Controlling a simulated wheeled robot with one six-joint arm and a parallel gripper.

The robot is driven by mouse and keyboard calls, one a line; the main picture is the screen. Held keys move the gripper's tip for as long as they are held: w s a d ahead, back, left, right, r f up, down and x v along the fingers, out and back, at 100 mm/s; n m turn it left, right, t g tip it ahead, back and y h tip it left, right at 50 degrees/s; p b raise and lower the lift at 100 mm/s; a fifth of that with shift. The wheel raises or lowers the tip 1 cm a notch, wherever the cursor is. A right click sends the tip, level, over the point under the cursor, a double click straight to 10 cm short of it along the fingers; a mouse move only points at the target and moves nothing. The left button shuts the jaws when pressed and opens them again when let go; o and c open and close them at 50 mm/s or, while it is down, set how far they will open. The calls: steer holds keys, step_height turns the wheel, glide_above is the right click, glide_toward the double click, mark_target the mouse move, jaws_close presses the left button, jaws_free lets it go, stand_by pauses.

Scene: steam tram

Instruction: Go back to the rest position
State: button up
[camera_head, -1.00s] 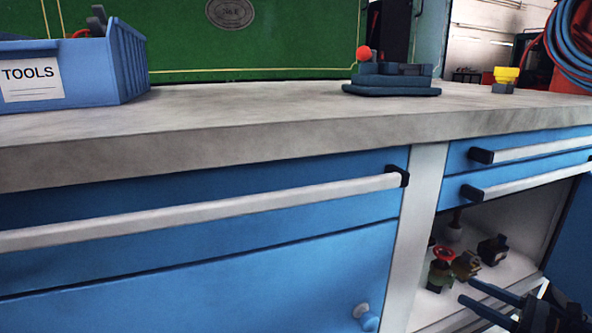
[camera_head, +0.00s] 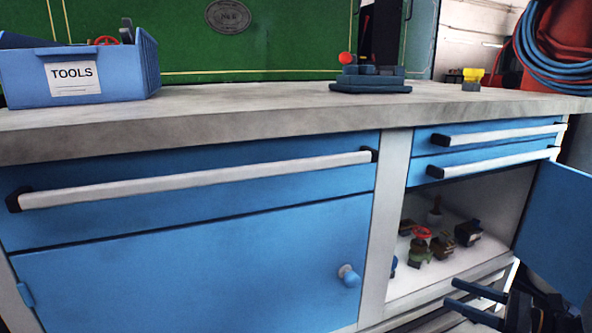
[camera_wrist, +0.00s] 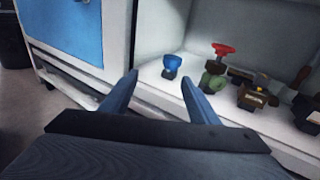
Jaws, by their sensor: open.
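My gripper (camera_head: 462,302) is at the lower right of the head view, in front of the open lower compartment (camera_head: 500,190) of the blue workbench. Its two fingers are spread with nothing between them. In the wrist view my gripper (camera_wrist: 160,95) also shows open, its fingers pointing toward the compartment's front edge. Inside the compartment stand a blue fitting (camera_wrist: 172,66), a valve with a red handwheel (camera_wrist: 214,76) and a dark brass-coloured fitting (camera_wrist: 257,94). The fingers appear apart from all of them.
The open blue door (camera_head: 556,225) stands right of the compartment, close to my gripper. On the worktop (camera_head: 230,112) are a blue TOOLS bin (camera_head: 110,85), a dark vise-like block (camera_head: 370,82) and a small yellow-topped item (camera_head: 472,78). Hoses (camera_head: 560,50) hang at the far right.

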steer(key=s+a+r+n+g+h, duration=0.1)
steer(key=s+a+n+g, duration=0.25)
steer(key=a, duration=0.25)
steer(key=s+a+n+g+h, duration=0.2)
steer(key=a+n+g, duration=0.3)
steer(key=a, duration=0.1)
steer(key=s+a+r+n+g+h, duration=0.1)
steer(key=s+a+n+g, duration=0.1)
steer(key=a+n+g, duration=0.3)
steer(key=s+a+r+n+t+h+p, duration=0.15)
steer(key=s+a+r+n+h, duration=0.25)
steer(key=a+r+n, duration=0.5)
steer(key=s+a+r+n+t+h+p, duration=0.1)
steer(key=s+a+r+n+t+h, duration=0.1)
steer(key=s+a+r+n+h, duration=0.45)
steer(key=s+a+r+n+g+y+p, duration=0.2)
steer(key=s+a+r+n+y, duration=0.2)
steer(key=s+a, duration=0.6)
steer(key=d+r+m+p, duration=0.2)
steer(key=d+r+p, duration=0.4)
steer(key=r+p, duration=0.3)
steer(key=w+d+r+m+h+p, duration=0.1)
steer(key=d+r+p, duration=0.6)
steer(key=p, duration=0.9)
steer(key=d+r+m+h+p, duration=0.1)
steer(key=d+r+m+p, duration=0.3)
steer(key=r+p, duration=0.8)
steer(key=d, duration=0.2)
steer(key=shift+w+d+r, duration=0.35)
steer(key=shift+d+r, duration=0.05)
